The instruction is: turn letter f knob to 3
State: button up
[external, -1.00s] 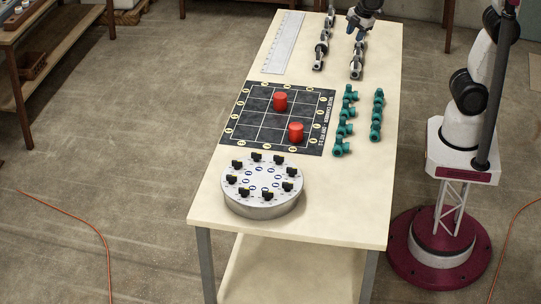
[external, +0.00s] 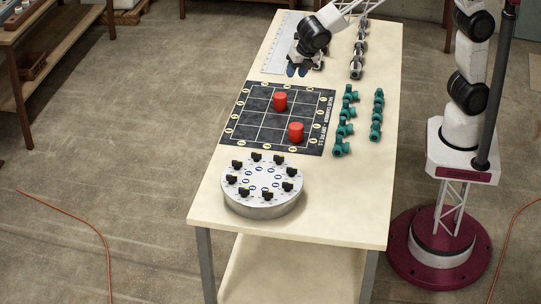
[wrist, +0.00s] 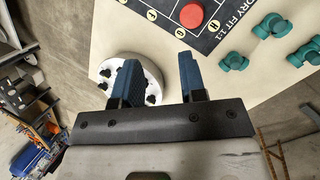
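A round silver dial box (external: 262,193) with several black knobs around its top stands at the near end of the table. The letters by the knobs are too small to read, so I cannot tell which is knob f. The box (wrist: 148,66) also shows in the wrist view, partly hidden behind a finger. My gripper (external: 297,71) is over the far part of the table, beyond the black grid mat and well away from the knobs. In the wrist view my gripper (wrist: 160,78) has its two blue fingers apart with nothing between them.
A black grid mat (external: 243,113) carries two red cylinders (external: 280,101). Several teal pipe fittings (external: 341,149) lie right of it. Grey metal fittings (external: 356,68) and a ruler (external: 277,55) are at the far end. The table surface (external: 345,200) right of the box is clear.

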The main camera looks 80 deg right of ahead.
jog(key=w+a+f+n, duration=0.2)
jog(key=a+f+n, duration=0.1)
jog(key=a, duration=0.3)
jog(key=w+a+f+n, duration=0.3)
jog(key=a, duration=0.4)
jog(key=n, duration=0.5)
send_near(256, 157)
jog(key=d, duration=0.1)
jog(key=shift+f+t+y, duration=0.25)
jog(key=shift+t+y, duration=0.05)
jog(key=shift+w, duration=0.1)
jog(key=shift+x, duration=3.9)
grip_shut()
